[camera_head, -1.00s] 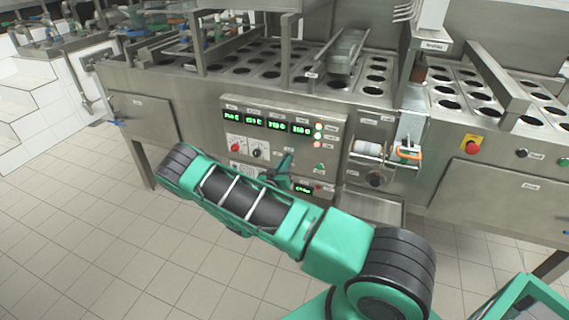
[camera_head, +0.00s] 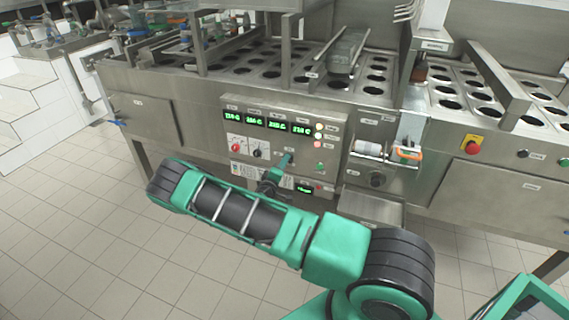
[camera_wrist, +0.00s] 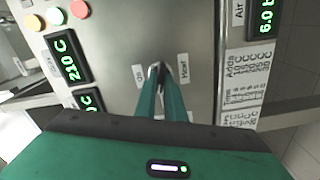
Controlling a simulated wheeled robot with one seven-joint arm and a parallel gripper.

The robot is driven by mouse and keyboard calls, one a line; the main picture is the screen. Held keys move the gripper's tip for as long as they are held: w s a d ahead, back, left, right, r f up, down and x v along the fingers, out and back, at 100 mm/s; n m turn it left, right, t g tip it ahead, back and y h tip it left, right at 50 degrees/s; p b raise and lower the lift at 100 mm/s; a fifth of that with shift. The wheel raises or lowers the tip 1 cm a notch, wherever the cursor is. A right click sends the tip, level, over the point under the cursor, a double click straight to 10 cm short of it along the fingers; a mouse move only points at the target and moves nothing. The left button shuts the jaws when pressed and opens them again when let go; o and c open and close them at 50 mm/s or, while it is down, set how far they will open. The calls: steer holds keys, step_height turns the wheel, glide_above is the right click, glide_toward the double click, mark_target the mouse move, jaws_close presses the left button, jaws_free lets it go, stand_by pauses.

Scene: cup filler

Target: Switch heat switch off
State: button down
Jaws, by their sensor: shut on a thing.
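The heat switch (camera_wrist: 157,67) is a small dark knob on the steel control panel (camera_wrist: 118,40), between the labels "Heat" (camera_wrist: 184,68) and "On" (camera_wrist: 139,76) in the wrist view. My gripper (camera_wrist: 158,76) has its green fingers drawn together at the tips, shut on the switch. The tips cover most of the switch, so its exact position cannot be told. In the head view my gripper (camera_head: 287,160) reaches the middle of the panel (camera_head: 338,128), and the switch is hidden there.
Green displays (camera_head: 267,121) line the panel's top, beside round lamps (camera_head: 319,135). A red knob (camera_head: 236,148) and a black knob (camera_head: 257,152) sit to the left. A film roll (camera_head: 369,149) is to the right. The tiled floor in front is clear.

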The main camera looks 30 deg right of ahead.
steer(key=shift+w+a+f+n, duration=0.1)
steer(key=shift+a+f+n, duration=0.1)
steer(key=shift+n, duration=0.65)
steer(key=shift+w+a+f+n, duration=0.1)
steer(key=shift+a+n, duration=0.05)
steer(key=shift+n, duration=0.7)
steer(key=shift+s, duration=0.1)
steer(key=c, duration=1.8)
jaws_free()
steer(key=shift+d, duration=0.1)
steer(key=shift+c, duration=0.2)
steer(key=shift+d, duration=0.1)
steer(key=shift+r, duration=0.1)
steer(key=v, duration=1.1)
steer(key=shift+d, duration=0.1)
